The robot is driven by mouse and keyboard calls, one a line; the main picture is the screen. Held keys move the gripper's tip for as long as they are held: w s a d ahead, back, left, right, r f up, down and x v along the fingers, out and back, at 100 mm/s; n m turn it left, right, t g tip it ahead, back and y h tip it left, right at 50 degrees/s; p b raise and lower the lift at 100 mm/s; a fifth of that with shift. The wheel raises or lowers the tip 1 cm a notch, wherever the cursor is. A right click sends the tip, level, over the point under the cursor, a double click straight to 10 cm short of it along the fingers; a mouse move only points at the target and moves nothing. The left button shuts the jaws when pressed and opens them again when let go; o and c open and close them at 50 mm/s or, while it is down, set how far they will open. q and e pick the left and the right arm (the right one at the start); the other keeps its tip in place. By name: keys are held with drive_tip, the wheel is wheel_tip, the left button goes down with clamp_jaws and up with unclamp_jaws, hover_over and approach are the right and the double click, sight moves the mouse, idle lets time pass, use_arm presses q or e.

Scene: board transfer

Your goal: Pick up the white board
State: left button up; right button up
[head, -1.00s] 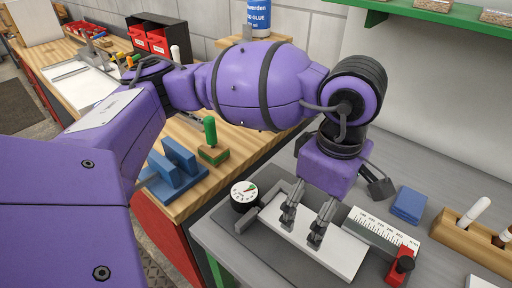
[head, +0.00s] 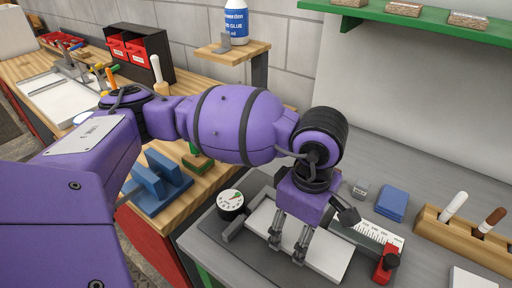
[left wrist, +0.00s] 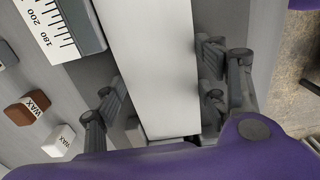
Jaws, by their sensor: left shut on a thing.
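The white board (head: 330,258) is a long flat strip at the bottom of the head view, lying over a dark grey mat. My left gripper (head: 288,244) comes down on it from above and is shut on it near its middle. In the left wrist view the board (left wrist: 152,60) runs between the two fingers of the left gripper (left wrist: 165,97), one on each long side. I cannot tell whether the board is clear of the surface below. My right gripper is not in view.
A steel ruler (head: 357,232) with a red clamp (head: 384,264) lies beside the board. A dial gauge (head: 230,201) stands at its left end. A blue block (head: 391,204) and a wooden holder (head: 462,238) with sticks are to the right.

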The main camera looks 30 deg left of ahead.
use_arm(q)
drive_tip(key=shift+w+r, duration=0.1)
drive_tip(key=c, duration=0.5)
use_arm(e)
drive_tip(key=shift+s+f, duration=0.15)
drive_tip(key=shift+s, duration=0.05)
use_arm(q)
drive_tip(key=shift+r, duration=0.1)
drive_tip(key=shift+r, duration=0.65)
drive_tip(key=s+d+r+p, duration=0.1)
drive_tip(key=s+r+p, duration=0.1)
drive_tip(key=s+r, duration=0.1)
drive_tip(key=s+d+r+p, duration=0.2)
drive_tip(key=s+r+p, duration=0.1)
drive_tip(key=s, duration=0.3)
drive_tip(key=s+d+r+p, duration=0.1)
drive_tip(key=s+r+p, duration=0.1)
drive_tip(key=s+r, duration=0.2)
drive_tip(key=shift+s+d+r+p, duration=0.15)
drive_tip(key=shift+d+r+p, duration=0.2)
drive_tip(key=shift+r, duration=0.4)
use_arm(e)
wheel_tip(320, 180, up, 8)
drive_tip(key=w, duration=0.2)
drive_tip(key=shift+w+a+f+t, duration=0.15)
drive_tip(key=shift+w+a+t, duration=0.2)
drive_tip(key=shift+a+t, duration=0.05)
